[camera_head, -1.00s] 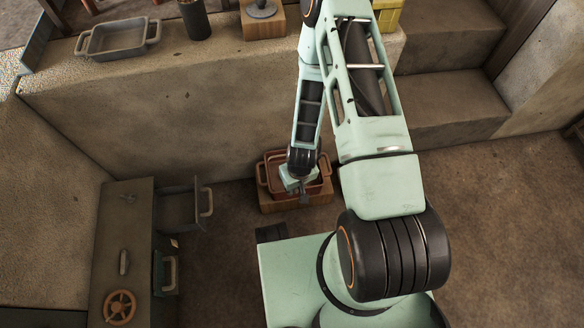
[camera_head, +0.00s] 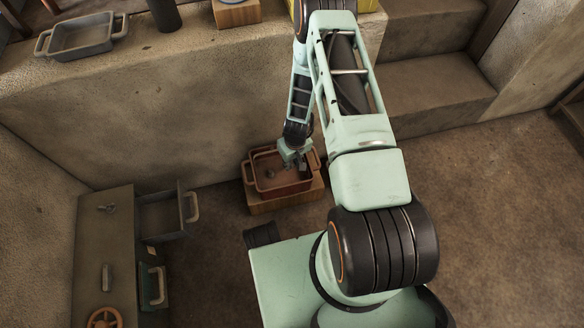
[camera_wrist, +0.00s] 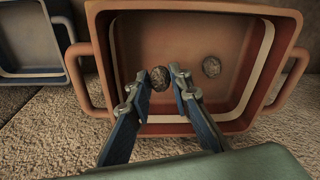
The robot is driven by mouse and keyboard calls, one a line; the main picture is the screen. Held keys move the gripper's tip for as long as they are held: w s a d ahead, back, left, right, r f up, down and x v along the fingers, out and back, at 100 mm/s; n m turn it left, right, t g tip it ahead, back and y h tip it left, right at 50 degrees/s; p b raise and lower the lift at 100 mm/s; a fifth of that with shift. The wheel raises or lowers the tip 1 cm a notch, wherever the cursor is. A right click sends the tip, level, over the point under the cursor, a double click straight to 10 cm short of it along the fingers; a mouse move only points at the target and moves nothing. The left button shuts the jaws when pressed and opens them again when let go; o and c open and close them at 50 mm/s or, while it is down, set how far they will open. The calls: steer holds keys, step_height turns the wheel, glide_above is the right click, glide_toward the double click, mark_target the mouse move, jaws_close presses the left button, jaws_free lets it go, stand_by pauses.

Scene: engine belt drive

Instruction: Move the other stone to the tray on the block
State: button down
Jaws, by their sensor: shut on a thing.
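The reddish-brown tray (camera_head: 262,184) sits on the wooden block (camera_head: 287,201) on the floor by the wall. It fills much of the wrist view (camera_wrist: 262,88), with a pale band inside its walls. My gripper (camera_wrist: 162,84) is over the tray, its two fingers shut on a dark, rough, roundish stone (camera_wrist: 159,76). A second, greyer stone (camera_wrist: 211,67) is on the tray floor, to the right of my fingers. I cannot tell whether the held stone touches the tray floor. In the head view my gripper (camera_head: 298,164) is small, over the tray's right part.
A grey tray (camera_head: 82,40) stands on the ledge, beside a black cylinder (camera_head: 165,14) and a wooden block (camera_head: 236,12). A cabinet (camera_head: 103,238) with a pulled-out grey drawer (camera_head: 165,219) stands at left. Steps (camera_head: 440,90) rise at right. The floor right of my base is bare.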

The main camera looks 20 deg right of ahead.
mark_target(292, 167)
steer(key=f, duration=0.1)
steer(key=f+b, duration=0.1)
steer(key=f, duration=0.2)
steer(key=shift+w+d, duration=0.1)
steer(key=shift+w, duration=0.2)
steer(key=shift+r, duration=0.15)
steer(key=c, duration=1.8)
jaws_free()
steer(key=shift+o, duration=0.2)
step_height(292, 167, up, 12)
steer(key=s+p, duration=0.1)
steer(key=p, duration=0.3)
steer(key=shift+s+d, duration=0.2)
steer(key=shift+s, duration=0.05)
